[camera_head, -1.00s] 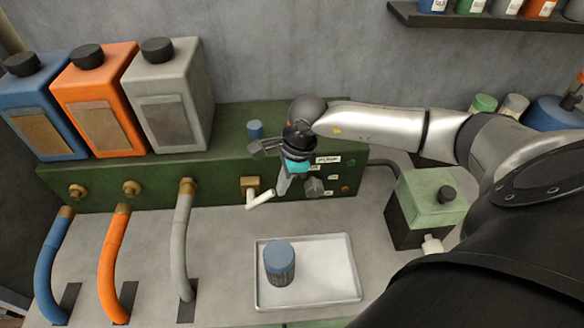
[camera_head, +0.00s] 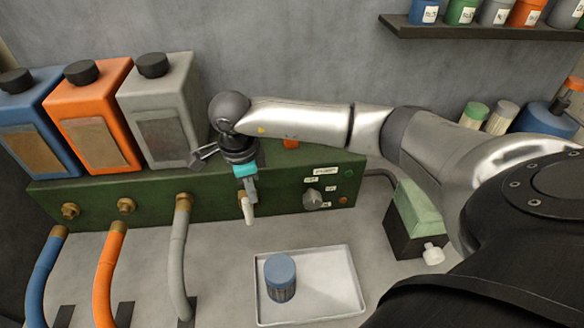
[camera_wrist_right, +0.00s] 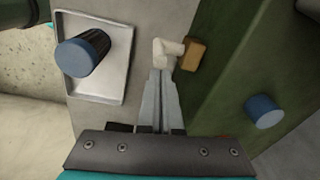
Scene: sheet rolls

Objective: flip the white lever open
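The white lever (camera_head: 249,210) is at the front of the green box, at a brass fitting, and points down toward the bench. My right gripper (camera_head: 249,194) comes down over it from above, with its fingertips at the lever's upper part. In the right wrist view the fingers (camera_wrist_right: 161,74) are together with only a thin gap. The white lever (camera_wrist_right: 165,51) shows just beyond the tips, beside its brass block (camera_wrist_right: 194,55). Nothing shows held between the fingers; whether the tips touch the lever is unclear. My left gripper is not in view.
A metal tray (camera_head: 335,282) with a blue-capped jar (camera_head: 280,276) is on the bench in front. A grey hose (camera_head: 178,255) is left of the lever. A dark knob (camera_head: 312,198) is on the green panel (camera_head: 285,205). A green-topped box (camera_head: 418,205) stands at right.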

